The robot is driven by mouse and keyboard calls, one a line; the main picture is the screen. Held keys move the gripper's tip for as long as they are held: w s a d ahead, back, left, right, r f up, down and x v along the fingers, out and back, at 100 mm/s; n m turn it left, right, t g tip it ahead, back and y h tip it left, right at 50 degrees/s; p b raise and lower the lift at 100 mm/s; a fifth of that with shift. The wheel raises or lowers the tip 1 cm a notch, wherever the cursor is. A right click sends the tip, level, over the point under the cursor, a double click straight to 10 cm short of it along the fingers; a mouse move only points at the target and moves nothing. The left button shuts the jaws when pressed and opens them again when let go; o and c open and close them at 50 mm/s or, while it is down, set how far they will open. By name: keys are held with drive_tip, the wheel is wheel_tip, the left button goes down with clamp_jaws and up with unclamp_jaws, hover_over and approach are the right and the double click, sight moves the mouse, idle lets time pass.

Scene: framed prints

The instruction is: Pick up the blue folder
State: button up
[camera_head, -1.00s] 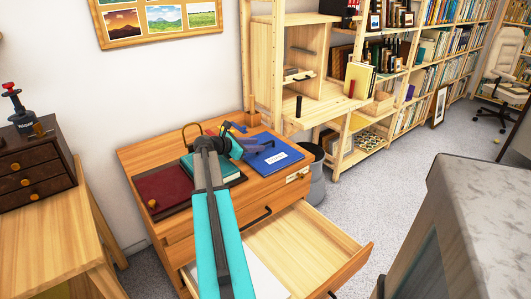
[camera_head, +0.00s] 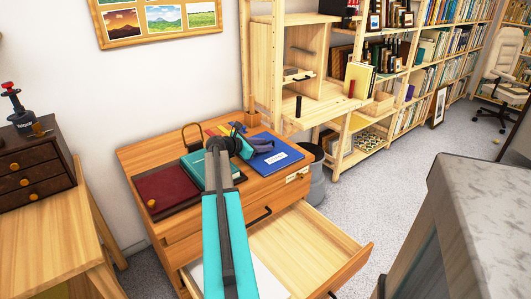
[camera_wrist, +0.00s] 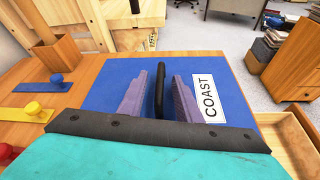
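The blue folder (camera_head: 277,155) lies flat on top of the wooden drawer cabinet, right of a teal book and a dark red one. In the wrist view the blue folder (camera_wrist: 225,85) fills the middle and has a white label reading COAST. A black upright handle-like piece (camera_wrist: 159,90) stands over it. My gripper (camera_wrist: 158,98) is open, with its two grey-purple fingers on either side of the black piece. I cannot tell whether either finger touches it. In the head view my gripper (camera_head: 243,143) is over the folder's left part, and my arm hides some of the teal book.
The cabinet's top (camera_head: 140,158) also holds the dark red book (camera_head: 168,191) and the teal book (camera_head: 194,163). A drawer (camera_head: 335,245) stands open at the front. In the wrist view, strips with yellow (camera_wrist: 33,108) and blue (camera_wrist: 57,78) knobs lie left of the folder.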

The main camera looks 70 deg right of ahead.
clamp_jaws()
drive_tip(key=shift+r, duration=0.1)
drive_tip(key=shift+r+p, duration=0.5)
drive_tip(key=shift+r, duration=4.45)
